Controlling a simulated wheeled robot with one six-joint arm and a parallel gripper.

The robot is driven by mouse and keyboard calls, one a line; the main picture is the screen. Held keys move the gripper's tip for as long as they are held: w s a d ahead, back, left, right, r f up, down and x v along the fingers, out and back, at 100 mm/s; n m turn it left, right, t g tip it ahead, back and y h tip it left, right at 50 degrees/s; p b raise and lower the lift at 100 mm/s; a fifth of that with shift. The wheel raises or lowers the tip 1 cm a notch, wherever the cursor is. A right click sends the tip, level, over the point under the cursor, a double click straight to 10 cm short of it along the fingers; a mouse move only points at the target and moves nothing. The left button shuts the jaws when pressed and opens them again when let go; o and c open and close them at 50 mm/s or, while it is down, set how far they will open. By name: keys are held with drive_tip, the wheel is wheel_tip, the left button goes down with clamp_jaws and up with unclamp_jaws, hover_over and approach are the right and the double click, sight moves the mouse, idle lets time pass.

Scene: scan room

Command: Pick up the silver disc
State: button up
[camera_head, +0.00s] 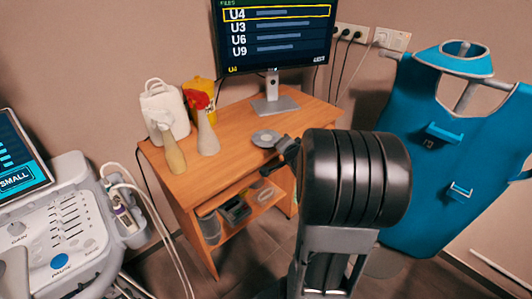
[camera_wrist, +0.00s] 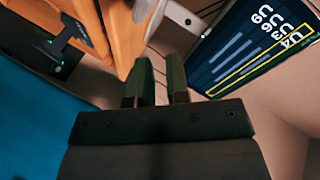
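The silver disc (camera_head: 264,137) lies flat on the wooden desk (camera_head: 236,150), near the desk's front right part, in the head view. My gripper (camera_head: 281,146) is just to the right of the disc, close to its edge. I cannot tell whether they touch. In the wrist view my gripper (camera_wrist: 160,80) shows two dark green fingers with a narrow gap between them and nothing visible in the gap. I cannot make out the disc in the wrist view.
A monitor (camera_head: 272,40) stands at the desk's back. A white jug (camera_head: 165,108), a beige bottle (camera_head: 172,150) and a pale flask (camera_head: 207,135) stand left of the disc. A teal apron (camera_head: 450,160) hangs at right. An ultrasound console (camera_head: 65,235) is at left.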

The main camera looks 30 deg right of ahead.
drive_tip(key=s+d+f+m+t+y+b, duration=0.2)
drive_tip(key=d+f+m+t+b, duration=0.25)
drive_tip(key=f, duration=0.25)
drive_tip(key=b, duration=0.1)
approach(267, 138)
drive_tip(key=w+d, duration=0.1)
drive_tip(key=d, duration=0.4)
drive_tip(key=shift+y, duration=0.3)
drive_tip(key=shift+w+d+b, duration=0.15)
drive_tip(key=shift+w+b, duration=0.2)
drive_tip(key=shift+w, duration=1.05)
drive_tip(key=shift+w+d+b, duration=0.15)
drive_tip(key=shift+w+b, duration=0.2)
drive_tip(key=shift+w, duration=1)
clamp_jaws()
